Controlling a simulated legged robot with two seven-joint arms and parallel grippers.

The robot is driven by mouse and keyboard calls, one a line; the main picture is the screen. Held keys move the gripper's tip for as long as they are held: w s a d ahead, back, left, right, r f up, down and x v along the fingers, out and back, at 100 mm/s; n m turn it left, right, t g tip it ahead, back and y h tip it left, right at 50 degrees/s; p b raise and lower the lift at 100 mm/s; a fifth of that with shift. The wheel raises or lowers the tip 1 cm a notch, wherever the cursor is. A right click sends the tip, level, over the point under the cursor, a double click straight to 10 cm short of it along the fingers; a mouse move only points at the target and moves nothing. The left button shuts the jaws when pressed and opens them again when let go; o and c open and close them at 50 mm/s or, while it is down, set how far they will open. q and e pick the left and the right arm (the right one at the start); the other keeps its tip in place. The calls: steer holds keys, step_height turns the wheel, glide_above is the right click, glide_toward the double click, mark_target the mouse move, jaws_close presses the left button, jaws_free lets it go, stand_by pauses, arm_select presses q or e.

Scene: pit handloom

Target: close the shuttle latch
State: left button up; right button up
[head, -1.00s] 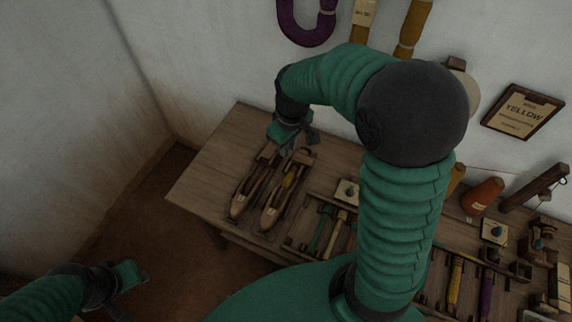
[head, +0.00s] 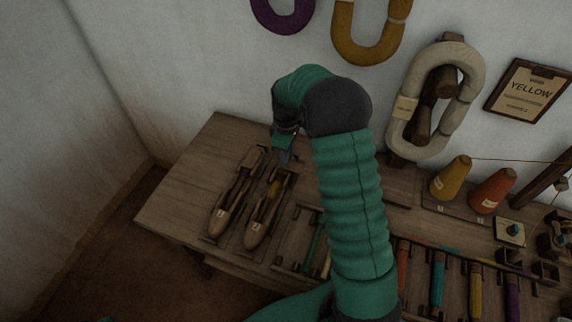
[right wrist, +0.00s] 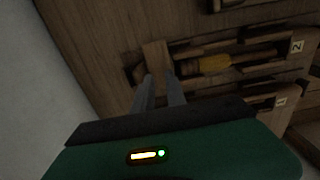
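Two wooden boat-shaped shuttles lie side by side at the left end of the bench. The shuttle marked 2 (head: 258,226) holds a yellow bobbin (head: 274,188), which also shows in the right wrist view (right wrist: 210,65). The shuttle marked 1 (head: 222,217) lies to its left. A pale wooden flap (right wrist: 155,54), seemingly the latch, is at the far end of shuttle 2. My right gripper (head: 284,162) is over that end. In the right wrist view its fingers (right wrist: 160,78) are a little apart, with the flap just beyond and between the tips; contact is unclear. My left gripper is out of view.
The wooden bench (head: 185,190) has bare room left of the shuttles. A rack of coloured bobbins (head: 437,280) lies to the right, with yellow (head: 451,178) and orange (head: 492,190) cones behind. Yarn hanks (head: 432,98) and a YELLOW board (head: 526,91) hang on the wall.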

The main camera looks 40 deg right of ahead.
step_height(320, 180, down, 2)
steer(key=shift+a+f, duration=0.1)
steer(key=shift+f, duration=0.15)
jaws_close()
steer(key=shift+r, duration=0.1)
